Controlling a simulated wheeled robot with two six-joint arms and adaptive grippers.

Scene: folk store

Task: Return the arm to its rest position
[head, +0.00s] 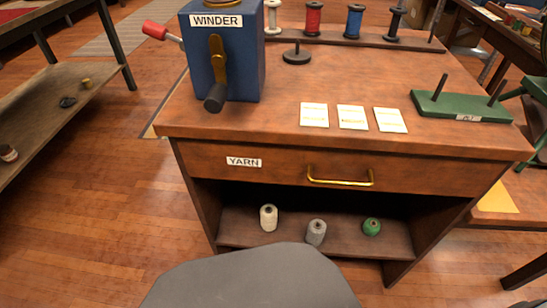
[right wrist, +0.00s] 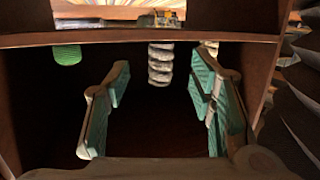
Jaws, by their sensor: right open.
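My right gripper (right wrist: 160,85) shows in the right wrist view with its two teal-padded fingers spread wide apart. It faces the open shelf under the table and the space between its fingers is empty. In that view, which looks upside down, a ribbed grey spool (right wrist: 160,63) is beyond the fingers, a green spool (right wrist: 67,54) is to the left and a pale spool (right wrist: 210,48) is partly hidden behind the right finger. The head view shows neither gripper.
In the head view, cream (head: 268,218), grey (head: 316,233) and green spools (head: 371,227) stand on the shelf below the shut YARN drawer (head: 270,163). Above are the blue winder (head: 240,60), three cards (head: 352,117) and a green peg stand (head: 455,106).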

